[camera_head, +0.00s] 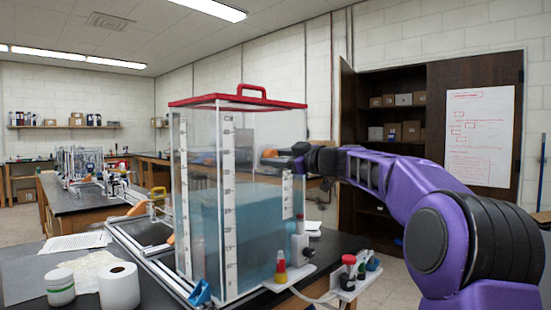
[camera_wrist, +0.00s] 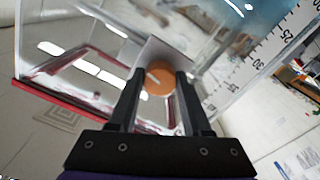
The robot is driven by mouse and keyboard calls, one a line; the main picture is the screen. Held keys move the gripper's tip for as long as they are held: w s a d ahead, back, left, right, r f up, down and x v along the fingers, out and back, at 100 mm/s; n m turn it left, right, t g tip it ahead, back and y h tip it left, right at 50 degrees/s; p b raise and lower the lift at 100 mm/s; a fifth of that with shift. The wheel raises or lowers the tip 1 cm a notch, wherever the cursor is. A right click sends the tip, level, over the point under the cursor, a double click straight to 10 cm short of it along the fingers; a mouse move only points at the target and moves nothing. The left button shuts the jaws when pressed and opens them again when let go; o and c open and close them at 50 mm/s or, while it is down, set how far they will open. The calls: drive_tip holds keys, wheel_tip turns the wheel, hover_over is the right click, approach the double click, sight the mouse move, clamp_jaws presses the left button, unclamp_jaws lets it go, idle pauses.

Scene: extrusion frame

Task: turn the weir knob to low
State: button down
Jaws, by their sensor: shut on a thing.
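The weir knob (camera_wrist: 158,80) is a round orange knob with a pale pointer line, on a light plate (camera_wrist: 163,50) on the clear tank's side. In the wrist view my gripper (camera_wrist: 160,88) has one finger on each side of the knob and is shut on it. No "low" mark can be read. In the head view my gripper (camera_head: 284,162) reaches in from the right to the upper right side of the tank (camera_head: 238,130); a little orange shows at its fingertips. My fingers mostly hide the knob there.
The tank has a red lid with a handle (camera_head: 251,90), white scales and blue water in its lower part. Small coloured valves (camera_head: 281,266) stand at its right foot. A white jar (camera_head: 60,287) and a paper roll (camera_head: 119,287) stand on the dark bench at left.

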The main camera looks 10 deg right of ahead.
drive_tip(key=shift+n, duration=1.1)
drive_tip(key=shift+c, duration=1.7)
unclamp_jaws()
drive_tip(key=v, duration=1.7)
drive_tip(key=shift+s+d, duration=0.15)
